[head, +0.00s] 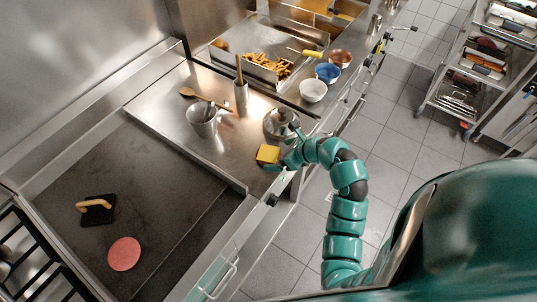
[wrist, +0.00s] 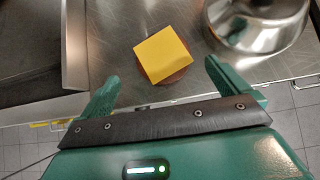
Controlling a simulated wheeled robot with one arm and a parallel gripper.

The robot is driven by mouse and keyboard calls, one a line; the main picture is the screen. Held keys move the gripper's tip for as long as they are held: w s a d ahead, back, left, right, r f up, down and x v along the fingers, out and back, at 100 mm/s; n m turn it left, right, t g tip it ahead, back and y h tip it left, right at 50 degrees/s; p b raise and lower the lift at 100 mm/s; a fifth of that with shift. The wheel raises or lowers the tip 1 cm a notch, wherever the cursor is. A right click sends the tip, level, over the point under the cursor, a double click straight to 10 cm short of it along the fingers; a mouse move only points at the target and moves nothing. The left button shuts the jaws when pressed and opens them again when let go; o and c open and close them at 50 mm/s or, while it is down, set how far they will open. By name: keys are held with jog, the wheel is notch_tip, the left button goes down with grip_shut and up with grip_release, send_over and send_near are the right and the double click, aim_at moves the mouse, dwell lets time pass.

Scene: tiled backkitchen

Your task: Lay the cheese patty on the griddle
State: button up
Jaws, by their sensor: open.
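The cheese patty (head: 267,153), a yellow square slice on a brown round patty, lies on the steel counter near its front edge. In the wrist view the cheese patty (wrist: 163,54) sits ahead of and between my fingers, with brown patty showing under the slice. My gripper (wrist: 160,72) is open and empty, with a finger to either side of the patty. In the head view my gripper (head: 275,166) is low beside it, partly hidden by my arm. The griddle (head: 145,175) is the dark plate to the left, lower than the counter.
A pink patty (head: 124,254) and a black press with a wooden handle (head: 95,209) are on the griddle. A steel dome (head: 278,123) stands close behind the cheese patty. A steel pot (head: 203,120), utensil holder (head: 241,97) and bowls (head: 313,91) stand farther back.

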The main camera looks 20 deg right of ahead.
aim_at(270, 155)
jog(key=shift+d+p+x, duration=0.15)
jog(key=shift+p+x, duration=0.55)
jog(key=shift+x, duration=0.55)
jog(key=shift+d+p+x, duration=0.1)
jog(key=shift+p+x, duration=0.6)
jog(key=shift+x, duration=0.55)
jog(key=shift+w+f, duration=0.1)
jog(key=c, duration=1.2)
jog(key=shift+o, duration=0.2)
